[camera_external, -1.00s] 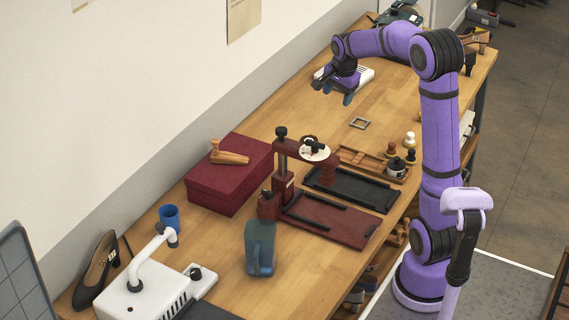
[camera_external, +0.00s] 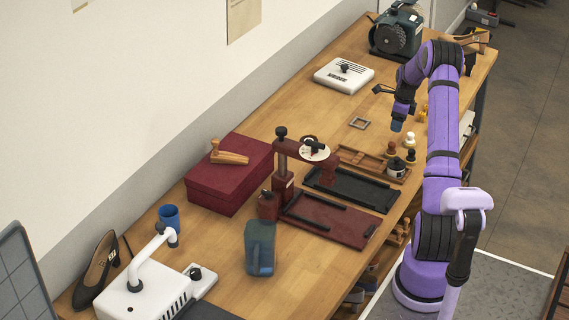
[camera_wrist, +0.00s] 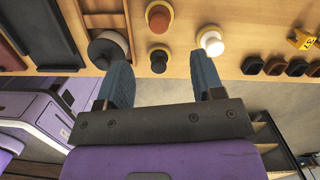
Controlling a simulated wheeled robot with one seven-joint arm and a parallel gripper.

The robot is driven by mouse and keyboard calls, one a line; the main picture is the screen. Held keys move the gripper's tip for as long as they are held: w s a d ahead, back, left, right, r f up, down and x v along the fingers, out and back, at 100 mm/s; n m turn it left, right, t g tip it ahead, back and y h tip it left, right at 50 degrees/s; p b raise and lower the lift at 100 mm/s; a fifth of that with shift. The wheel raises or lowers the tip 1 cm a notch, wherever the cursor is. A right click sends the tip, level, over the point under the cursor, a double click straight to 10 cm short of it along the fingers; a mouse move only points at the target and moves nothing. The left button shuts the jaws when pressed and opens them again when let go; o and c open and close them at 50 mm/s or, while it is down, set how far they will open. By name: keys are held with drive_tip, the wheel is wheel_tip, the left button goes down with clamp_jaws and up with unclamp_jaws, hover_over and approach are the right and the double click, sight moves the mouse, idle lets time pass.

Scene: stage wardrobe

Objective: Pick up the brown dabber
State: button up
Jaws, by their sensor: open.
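The brown dabber (camera_external: 391,149) stands upright on the bench's right side, beside a wooden tray. In the wrist view the brown dabber (camera_wrist: 159,17) is at the top edge, with its brown knob over a pale base. My gripper (camera_external: 397,122) is above the bench's right side, beyond the dabbers in the external view. Its fingers (camera_wrist: 162,72) are spread and hold nothing. In the wrist view, the brown dabber lies ahead of the gap between the fingertips, with a black dabber (camera_wrist: 159,62) nearer to them.
A white-topped dabber (camera_wrist: 210,42) is ahead of the right finger. A round jar (camera_wrist: 107,46) is by the left finger. The black dabber (camera_external: 411,157) also shows in the external view. A wooden tray (camera_external: 362,165) and red press (camera_external: 330,222) stand nearby.

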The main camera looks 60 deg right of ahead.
sight(393, 144)
drive_tip(key=f, duration=0.7)
drive_tip(key=w+f, duration=0.1)
drive_tip(key=f, duration=0.2)
drive_tip(key=shift+w+a+f, duration=0.1)
drive_tip(key=shift+a+f, duration=0.05)
drive_tip(key=shift+f, duration=0.1)
drive_tip(key=c, duration=1)
